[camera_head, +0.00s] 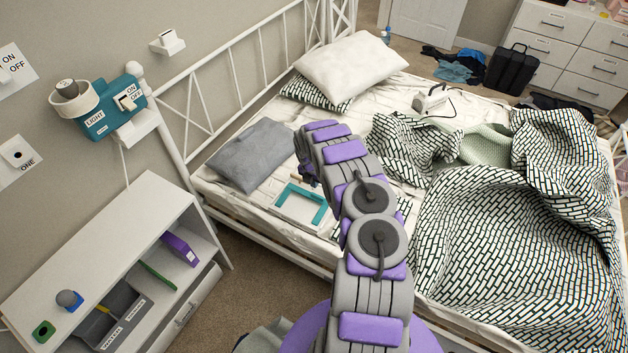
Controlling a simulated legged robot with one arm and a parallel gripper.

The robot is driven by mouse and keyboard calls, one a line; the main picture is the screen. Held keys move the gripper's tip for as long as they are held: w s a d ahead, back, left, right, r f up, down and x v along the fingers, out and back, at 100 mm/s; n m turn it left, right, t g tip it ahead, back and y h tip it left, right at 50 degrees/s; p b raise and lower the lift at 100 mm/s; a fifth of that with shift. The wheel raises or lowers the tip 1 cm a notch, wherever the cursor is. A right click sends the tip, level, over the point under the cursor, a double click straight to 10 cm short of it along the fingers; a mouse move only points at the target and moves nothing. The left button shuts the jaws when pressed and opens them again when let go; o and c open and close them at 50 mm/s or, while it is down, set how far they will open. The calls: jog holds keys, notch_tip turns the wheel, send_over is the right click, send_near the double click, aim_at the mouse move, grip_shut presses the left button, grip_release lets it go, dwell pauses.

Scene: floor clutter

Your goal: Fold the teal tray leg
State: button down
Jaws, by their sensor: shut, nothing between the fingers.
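A white tray (296,213) lies on the near side of the bed. Its teal leg (319,211) shows as a U-shaped frame over the tray. Its exact angle to the tray is hard to tell. My arm reaches over the bed from the bottom of the view and bends down at its far end. My gripper (307,178) is small and dark, just beyond the tray's far edge, beside a small brown piece (297,179). It is shut and empty. My arm hides part of the bed just right of the tray.
A grey pillow (249,155) lies left of the tray. A crumpled patterned blanket (510,240) covers the bed's right side. A white metal bed rail (235,80) runs along the wall. A white shelf (100,245) stands at left, with carpet between it and the bed.

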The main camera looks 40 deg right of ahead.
aim_at(316, 196)
jog(key=f, duration=0.2)
jog(key=d+f+b, duration=0.1)
jog(key=f, duration=0.2)
jog(key=f+b, duration=0.1)
jog(key=f, duration=0.2)
jog(key=shift+w+d+f, duration=0.15)
jog(key=shift+w+f, duration=0.05)
jog(key=shift+f, duration=0.05)
jog(key=shift+f, duration=0.1)
